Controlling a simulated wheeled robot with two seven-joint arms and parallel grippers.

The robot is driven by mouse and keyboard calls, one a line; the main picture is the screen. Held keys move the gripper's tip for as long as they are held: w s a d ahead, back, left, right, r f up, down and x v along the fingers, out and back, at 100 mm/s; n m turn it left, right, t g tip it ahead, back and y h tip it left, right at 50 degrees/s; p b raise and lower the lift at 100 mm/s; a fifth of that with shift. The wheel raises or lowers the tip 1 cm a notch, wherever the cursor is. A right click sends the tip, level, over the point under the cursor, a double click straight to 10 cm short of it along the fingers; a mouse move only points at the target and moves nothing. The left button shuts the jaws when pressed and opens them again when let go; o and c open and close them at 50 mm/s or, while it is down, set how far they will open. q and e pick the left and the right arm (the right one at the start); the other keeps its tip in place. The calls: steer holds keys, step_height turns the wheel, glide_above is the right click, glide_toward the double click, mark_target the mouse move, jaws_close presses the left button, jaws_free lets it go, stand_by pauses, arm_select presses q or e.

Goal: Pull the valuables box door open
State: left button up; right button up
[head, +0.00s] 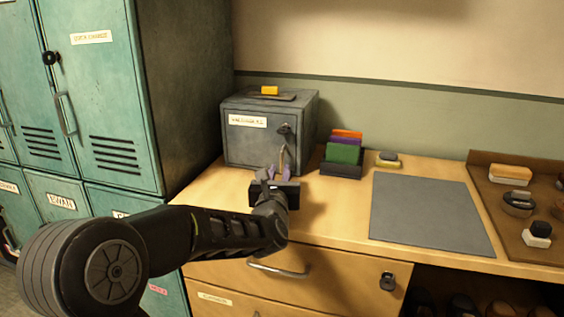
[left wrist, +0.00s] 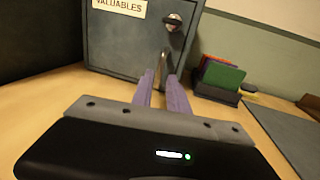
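The grey valuables box (head: 268,130) stands on the wooden counter against the wall. Its front door, labelled "VALUABLES" in the left wrist view (left wrist: 118,7), looks shut. A dark round lock (head: 284,129) sits near the door's right edge, with a slim upright handle (head: 282,156) below it. The handle also shows in the left wrist view (left wrist: 163,64). My left gripper (head: 279,171) is in front of the door's lower right, its purple fingers apart. From the left wrist, the handle lines up between the fingertips (left wrist: 160,76); I cannot tell whether they touch it. My right gripper is out of view.
Coloured cards in a dark holder (head: 343,153) stand just right of the box. A grey mat (head: 428,213) and a brown tray (head: 486,172) with several items lie further right. Green lockers (head: 100,100) rise at left. An orange block (head: 269,90) lies atop the box.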

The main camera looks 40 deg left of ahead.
mark_target(282, 162)
arm_select(q)
steer(key=x, duration=0.6)
steer(key=shift+w+a+p, duration=0.15)
steer(key=shift+w+p, duration=0.05)
steer(key=shift+p, duration=0.2)
jaws_close()
stand_by(1.0)
